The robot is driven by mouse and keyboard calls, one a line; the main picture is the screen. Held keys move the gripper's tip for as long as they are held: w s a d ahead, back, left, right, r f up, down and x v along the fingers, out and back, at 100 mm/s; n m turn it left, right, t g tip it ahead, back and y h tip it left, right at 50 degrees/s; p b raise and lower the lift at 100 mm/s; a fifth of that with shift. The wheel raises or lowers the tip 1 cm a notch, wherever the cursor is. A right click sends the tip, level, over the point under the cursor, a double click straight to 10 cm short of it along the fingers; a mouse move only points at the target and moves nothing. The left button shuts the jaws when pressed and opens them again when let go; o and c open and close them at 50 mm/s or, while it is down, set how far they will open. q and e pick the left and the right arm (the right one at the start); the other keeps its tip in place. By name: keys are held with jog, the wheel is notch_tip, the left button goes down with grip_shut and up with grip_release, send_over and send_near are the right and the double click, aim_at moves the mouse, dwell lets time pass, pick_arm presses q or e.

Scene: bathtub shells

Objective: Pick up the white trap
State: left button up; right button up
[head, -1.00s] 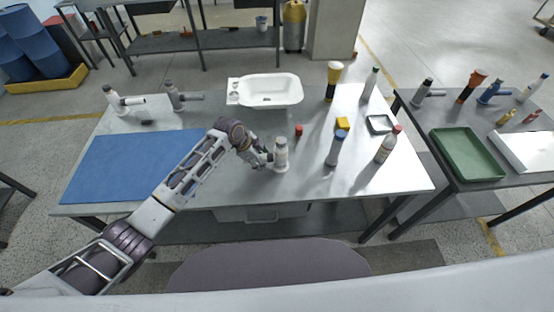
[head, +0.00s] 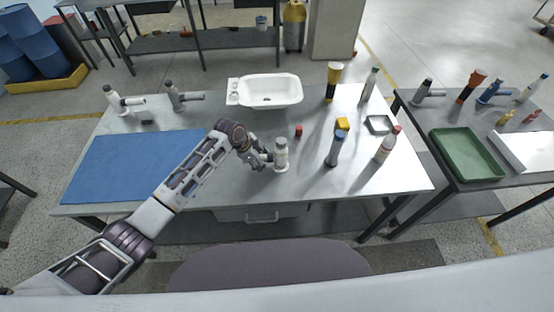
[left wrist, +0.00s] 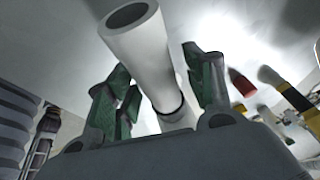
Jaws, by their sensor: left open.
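A white upright piece (head: 281,156) with a grey band, which looks like the white trap, stands near the front middle of the metal table. My left gripper (head: 263,159) is low beside it, on its left. In the left wrist view a white hollow pipe (left wrist: 140,45) with a dark ring stands between the open fingers of my left gripper (left wrist: 160,85). Its open end points up toward the camera, and its lower part is hidden by the gripper. Another white trap-like piece (head: 116,101) with a side pipe stands at the table's back left. My right gripper is out of view.
A blue mat (head: 130,165) covers the table's left. A white basin (head: 268,90) lies behind the upright piece. A grey trap (head: 178,96) is at the back left.

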aim_at(261, 155)
pick_arm(q)
grip_shut()
dwell(0.3)
jog(key=shift+r, duration=0.1)
jog(key=shift+r, duration=0.4)
notch_tip(261, 155, up, 10)
jog(key=shift+f+b, duration=0.2)
jog(key=shift+b, duration=0.35)
jog(key=shift+f, duration=0.15)
